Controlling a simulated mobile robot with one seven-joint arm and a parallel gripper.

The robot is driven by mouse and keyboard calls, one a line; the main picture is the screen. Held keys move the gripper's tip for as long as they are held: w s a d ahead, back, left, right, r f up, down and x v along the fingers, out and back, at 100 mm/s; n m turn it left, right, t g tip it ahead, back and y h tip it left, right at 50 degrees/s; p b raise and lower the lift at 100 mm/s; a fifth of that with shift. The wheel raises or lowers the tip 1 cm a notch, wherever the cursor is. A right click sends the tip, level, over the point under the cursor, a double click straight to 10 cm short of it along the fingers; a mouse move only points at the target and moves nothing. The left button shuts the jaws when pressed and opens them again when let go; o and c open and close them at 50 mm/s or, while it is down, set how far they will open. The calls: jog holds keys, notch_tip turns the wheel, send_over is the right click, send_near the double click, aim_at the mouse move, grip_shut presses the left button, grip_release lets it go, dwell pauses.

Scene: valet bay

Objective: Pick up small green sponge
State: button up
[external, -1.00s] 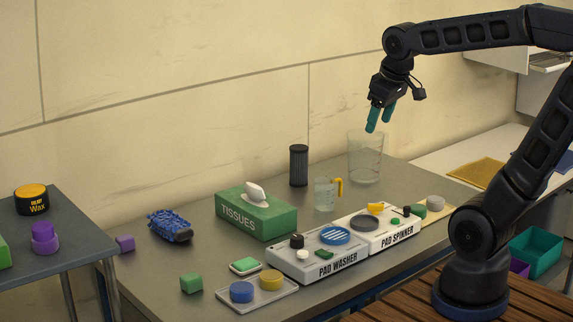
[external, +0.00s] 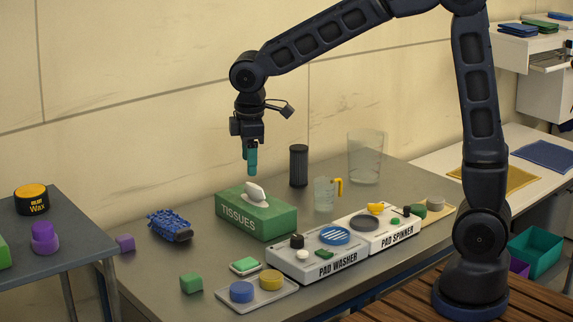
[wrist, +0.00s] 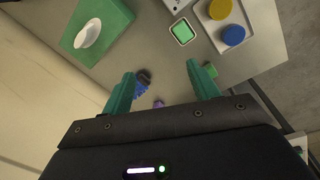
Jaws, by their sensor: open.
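A small green block (external: 191,283) sits on the grey bench near its front left edge; it looks like a sponge. In the wrist view the block (wrist: 211,70) shows beside the right finger, partly hidden by it. A flat green pad with a pale rim (external: 245,265) lies to its right, and also shows in the wrist view (wrist: 182,32). I cannot tell for certain which is the sponge. My gripper (external: 251,168) is open and empty, pointing down in the air above the tissue box, well above and behind both; its teal fingers (wrist: 162,78) are spread apart.
A green tissue box (external: 235,220) stands below my gripper. A tray (external: 266,298) holds blue and yellow round pads. A blue mitt (external: 168,226) and purple block (external: 125,243) lie left. The pad washer (external: 338,268) stands right. Bare bench surrounds the green block.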

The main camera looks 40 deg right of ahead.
jog(key=a+f+n, duration=0.3)
jog(key=a+f, duration=0.3)
jog(key=a, duration=0.4)
jog(key=n+g+h, duration=0.1)
jog(key=n, duration=0.2)
send_near(191, 277)
jog(key=shift+w+d+f, duration=0.1)
jog(key=shift+d+f, duration=0.1)
jog(key=shift+f, duration=1.5)
jog(key=shift+s+d+f, duration=0.1)
jog(key=shift+d+f, duration=0.1)
jog(key=shift+f, duration=1.5)
jog(key=shift+w+d+f, duration=0.1)
jog(key=shift+d+f, duration=0.1)
jog(key=shift+f, duration=1.45)
jog(key=c, duration=1.1)
jog(key=shift+o, duration=0.2)
jog(key=shift+r, duration=0.1)
